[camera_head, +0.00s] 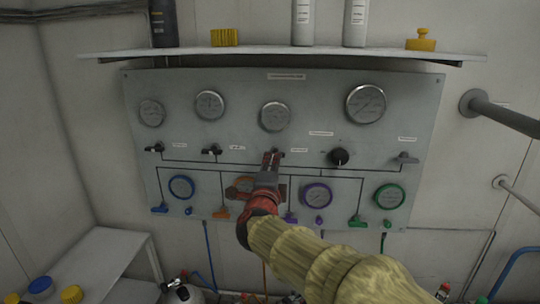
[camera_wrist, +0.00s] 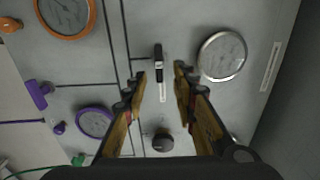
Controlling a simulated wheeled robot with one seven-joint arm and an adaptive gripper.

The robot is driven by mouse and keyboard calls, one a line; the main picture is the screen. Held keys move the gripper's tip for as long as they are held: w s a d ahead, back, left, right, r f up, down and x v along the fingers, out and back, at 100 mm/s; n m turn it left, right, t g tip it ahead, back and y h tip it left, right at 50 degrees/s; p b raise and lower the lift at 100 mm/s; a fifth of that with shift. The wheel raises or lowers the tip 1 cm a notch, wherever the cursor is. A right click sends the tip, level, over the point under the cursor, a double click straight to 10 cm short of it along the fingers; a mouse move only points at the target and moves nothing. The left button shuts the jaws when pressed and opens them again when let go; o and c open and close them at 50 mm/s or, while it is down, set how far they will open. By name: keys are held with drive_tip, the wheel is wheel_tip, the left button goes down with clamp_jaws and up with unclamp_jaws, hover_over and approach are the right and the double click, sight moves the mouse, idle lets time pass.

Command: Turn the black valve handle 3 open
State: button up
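The black valve handle 3 (camera_wrist: 158,56) is on the grey panel (camera_head: 120,95), below the third top-row gauge (camera_head: 275,116). In the wrist view it is a short dark bar lying upright in the picture, just beyond the gap between my fingertips, with a small white label below it. My gripper (camera_head: 271,160) reaches up to the panel in the head view and mostly covers this handle. In the wrist view my gripper (camera_wrist: 160,76) is open with nothing between its fingers. Contact with the handle cannot be told.
Two more black handles (camera_head: 154,148) (camera_head: 211,150) are to the left, a black knob (camera_head: 340,157) and grey handle (camera_head: 404,160) to the right. Coloured gauges and valves line the lower panel, including a purple gauge (camera_head: 317,195). A shelf (camera_head: 280,53) with bottles juts out above.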

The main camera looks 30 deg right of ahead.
sight(274, 153)
drive_tip(key=b+x, duration=0.1)
drive_tip(key=x, duration=0.6)
drive_tip(key=shift+w, duration=0.35)
clamp_jaws()
drive_tip(key=shift+f, duration=0.1)
